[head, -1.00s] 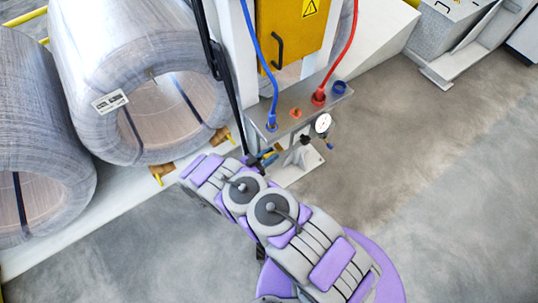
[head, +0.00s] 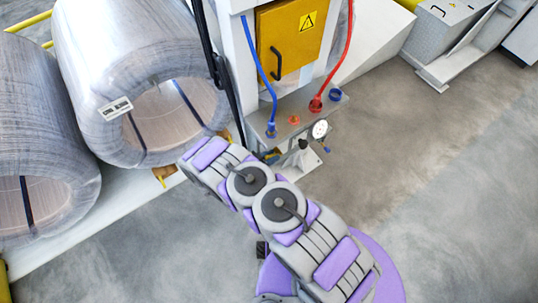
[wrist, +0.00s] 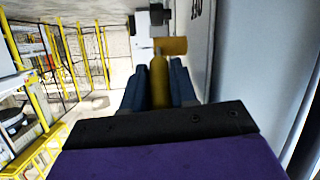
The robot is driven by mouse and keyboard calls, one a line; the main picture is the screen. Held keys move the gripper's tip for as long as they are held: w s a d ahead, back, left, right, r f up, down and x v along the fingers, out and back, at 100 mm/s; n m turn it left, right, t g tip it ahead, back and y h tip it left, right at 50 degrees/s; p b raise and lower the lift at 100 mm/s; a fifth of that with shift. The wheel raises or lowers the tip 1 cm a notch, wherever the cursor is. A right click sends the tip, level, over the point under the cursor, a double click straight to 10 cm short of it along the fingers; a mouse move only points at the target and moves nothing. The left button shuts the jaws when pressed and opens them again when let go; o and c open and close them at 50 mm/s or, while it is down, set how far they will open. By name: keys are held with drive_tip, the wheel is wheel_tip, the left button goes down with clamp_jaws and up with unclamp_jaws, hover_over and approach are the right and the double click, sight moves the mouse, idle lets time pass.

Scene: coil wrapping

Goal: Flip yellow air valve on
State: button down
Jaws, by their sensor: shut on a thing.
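The yellow air valve (wrist: 160,82) shows in the wrist view as a yellow handle running away from me, with a wider yellow part at its far end. My gripper (wrist: 159,90) has a dark blue finger on each side of the handle and is shut on it. In the head view my grey and purple arm covers most of the valve and gripper, beside the machine's grey ledge, so the valve's exact angle there cannot be told.
Blue (head: 272,75) and red (head: 343,50) hoses run down to the ledge under a yellow cabinet (head: 288,45). Wrapped coils (head: 135,75) stand at left. Floor at right is clear.

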drive_tip(key=shift+w+r+y, duration=0.15)
drive_tip(key=shift+r+y, duration=0.05)
drive_tip(key=shift+y, duration=0.2)
drive_tip(key=c, duration=1.2)
unclamp_jaws()
drive_tip(key=shift+f, duration=0.1)
drive_tip(key=shift+c, duration=0.2)
drive_tip(key=p+v, duration=0.2)
drive_tip(key=v, duration=1.5)
drive_tip(key=shift+a+r+p, duration=0.2)
drive_tip(key=shift+a+p, duration=0.05)
drive_tip(key=shift+p, duration=0.05)
drive_tip(key=shift+w, duration=0.15)
